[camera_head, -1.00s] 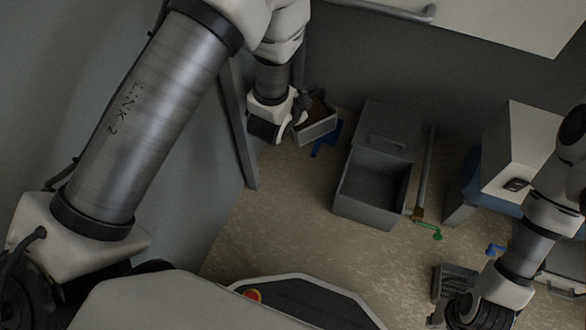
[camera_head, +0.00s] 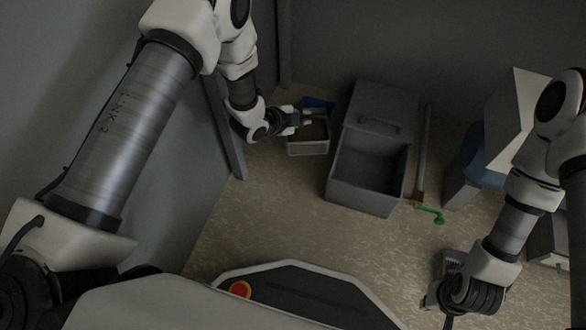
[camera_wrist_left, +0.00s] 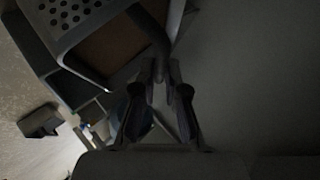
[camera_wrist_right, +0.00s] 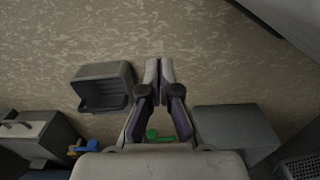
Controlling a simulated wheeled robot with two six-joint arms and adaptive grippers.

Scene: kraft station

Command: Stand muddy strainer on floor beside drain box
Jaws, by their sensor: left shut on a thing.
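The muddy strainer (camera_head: 308,149) is a pale basket with brown mud inside, left of the drain box in the head view. In the left wrist view its perforated wall (camera_wrist_left: 75,18) and brown contents show at the upper left. My left gripper (camera_head: 310,118) is shut on the strainer at its far side; the exact grip is dark. I cannot tell whether the strainer touches the floor. The drain box (camera_head: 362,198) is a grey open box with a raised flap. My right gripper (camera_wrist_right: 159,70) is shut and empty, low at the right of the head view.
A blue thing (camera_head: 318,103) lies behind the strainer. A green handle (camera_head: 431,214) and a pipe (camera_head: 422,150) are right of the drain box. A wall post (camera_head: 225,130) stands left. The floor (camera_head: 270,220) in front is clear.

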